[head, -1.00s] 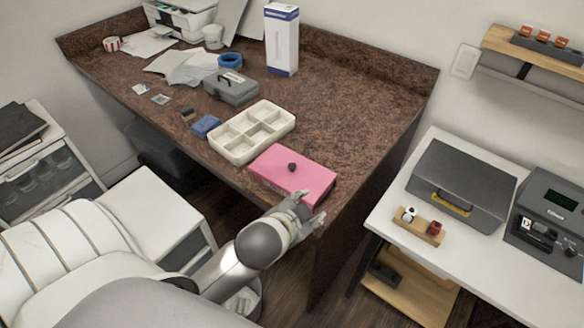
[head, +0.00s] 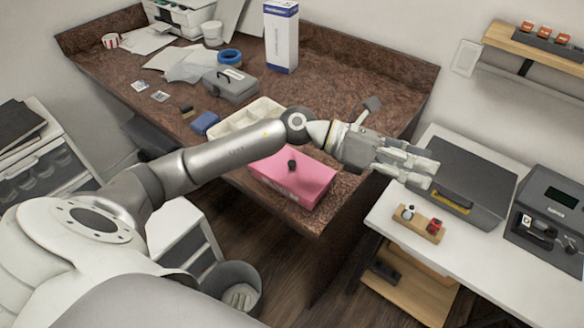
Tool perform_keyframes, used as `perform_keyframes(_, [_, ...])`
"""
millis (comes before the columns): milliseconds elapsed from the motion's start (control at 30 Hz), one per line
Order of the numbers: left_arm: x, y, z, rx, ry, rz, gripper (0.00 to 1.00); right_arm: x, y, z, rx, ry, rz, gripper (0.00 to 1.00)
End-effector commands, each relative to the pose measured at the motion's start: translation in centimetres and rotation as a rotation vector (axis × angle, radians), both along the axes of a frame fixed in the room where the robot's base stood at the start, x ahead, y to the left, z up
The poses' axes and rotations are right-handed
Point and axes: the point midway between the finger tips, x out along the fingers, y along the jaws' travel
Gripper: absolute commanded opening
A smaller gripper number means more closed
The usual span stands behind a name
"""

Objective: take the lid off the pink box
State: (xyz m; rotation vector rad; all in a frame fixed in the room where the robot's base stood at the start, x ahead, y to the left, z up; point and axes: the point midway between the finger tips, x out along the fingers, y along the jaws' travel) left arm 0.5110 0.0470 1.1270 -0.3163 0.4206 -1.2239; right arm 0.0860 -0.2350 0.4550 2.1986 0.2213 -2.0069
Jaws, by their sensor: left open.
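The pink box (head: 310,192) stands on the brown worktop near its front right corner. Its pink lid (head: 318,172) is on, with a small dark knob (head: 292,165) in the middle. My left arm reaches across the picture above the worktop and crosses in front of the box's back edge. My left gripper (head: 424,170) is open and empty. It is to the right of the box, past the worktop's right edge, and overlaps the grey case in the picture. My right gripper is not in view.
A cream divided tray (head: 226,128) sits left of the box, partly hidden by my arm. A grey toolbox (head: 231,85) and a tall white carton (head: 281,40) stand farther back. The white side table (head: 476,262) holds a grey case (head: 462,165) and a small wooden holder (head: 419,224).

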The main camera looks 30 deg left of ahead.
Motion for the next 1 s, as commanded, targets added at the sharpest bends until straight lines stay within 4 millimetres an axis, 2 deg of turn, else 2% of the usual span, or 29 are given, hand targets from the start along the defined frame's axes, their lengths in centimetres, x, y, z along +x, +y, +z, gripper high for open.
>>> perform_keyframes(100, [0.6,4.0,-3.7,0.330,-0.088,-0.103,0.46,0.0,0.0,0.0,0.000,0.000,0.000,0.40])
perform_keyframes(167, [1.0,6.9,-5.3,0.495,-0.108,-0.147,0.46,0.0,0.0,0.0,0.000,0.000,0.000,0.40])
perform_keyframes(233, [1.5,11.0,-6.8,0.680,-0.113,-0.191,0.46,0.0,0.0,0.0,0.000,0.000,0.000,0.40])
perform_keyframes(400, [1.8,21.1,-7.9,1.045,-0.057,-0.256,0.46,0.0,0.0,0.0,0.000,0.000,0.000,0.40])
perform_keyframes(533, [1.4,26.6,-7.5,1.214,0.009,-0.279,0.46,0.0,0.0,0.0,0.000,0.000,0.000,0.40])
perform_keyframes(600, [1.2,28.3,-7.2,1.264,0.034,-0.286,0.46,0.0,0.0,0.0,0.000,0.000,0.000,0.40])
perform_keyframes(700, [0.9,29.4,-7.4,1.298,0.057,-0.293,0.46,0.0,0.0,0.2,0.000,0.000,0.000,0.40])
perform_keyframes(1000, [1.1,29.0,-11.7,1.303,0.061,-0.294,0.46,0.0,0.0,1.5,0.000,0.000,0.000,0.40])
